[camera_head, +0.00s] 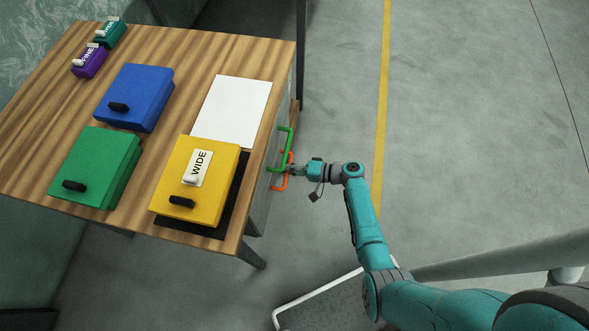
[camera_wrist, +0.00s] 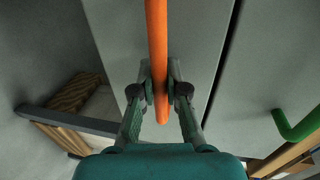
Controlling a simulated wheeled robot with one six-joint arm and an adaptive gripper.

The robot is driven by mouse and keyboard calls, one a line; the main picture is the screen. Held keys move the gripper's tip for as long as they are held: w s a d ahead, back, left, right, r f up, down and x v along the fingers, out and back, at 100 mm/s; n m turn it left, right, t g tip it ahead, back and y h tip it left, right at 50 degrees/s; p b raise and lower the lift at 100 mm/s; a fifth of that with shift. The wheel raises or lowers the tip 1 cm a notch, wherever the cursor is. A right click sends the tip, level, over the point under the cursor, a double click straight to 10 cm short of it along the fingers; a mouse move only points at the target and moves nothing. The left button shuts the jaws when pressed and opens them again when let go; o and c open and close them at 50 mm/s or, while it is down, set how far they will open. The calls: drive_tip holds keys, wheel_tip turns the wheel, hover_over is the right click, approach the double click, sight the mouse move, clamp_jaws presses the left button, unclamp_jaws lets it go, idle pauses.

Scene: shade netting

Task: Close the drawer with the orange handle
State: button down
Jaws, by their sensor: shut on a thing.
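The orange handle (camera_head: 280,186) is at the right side of the wooden table in the head view, partly behind the green handle and my gripper. In the wrist view the orange handle (camera_wrist: 157,45) is a bar running down from the top edge between my fingers. My gripper (camera_wrist: 160,92) is shut on it, one finger on each side; it also shows in the head view (camera_head: 296,170). Behind the bar is a plain grey drawer front (camera_wrist: 190,60). How far the drawer stands open is hard to tell.
A green handle (camera_head: 286,142) is close beside the orange one. On the tabletop (camera_head: 190,60) are a yellow box (camera_head: 222,165) marked WIDE, a blue box (camera_head: 135,95), a green box (camera_head: 95,165) and a white sheet (camera_head: 233,110). The floor (camera_head: 470,150) to the right is clear.

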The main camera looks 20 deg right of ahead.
drive_tip(key=shift+w+a, duration=0.1)
drive_tip(key=c, duration=1.2)
unclamp_jaws()
drive_tip(key=shift+a, duration=0.1)
drive_tip(key=v, duration=1.2)
drive_tip(key=shift+f, duration=0.1)
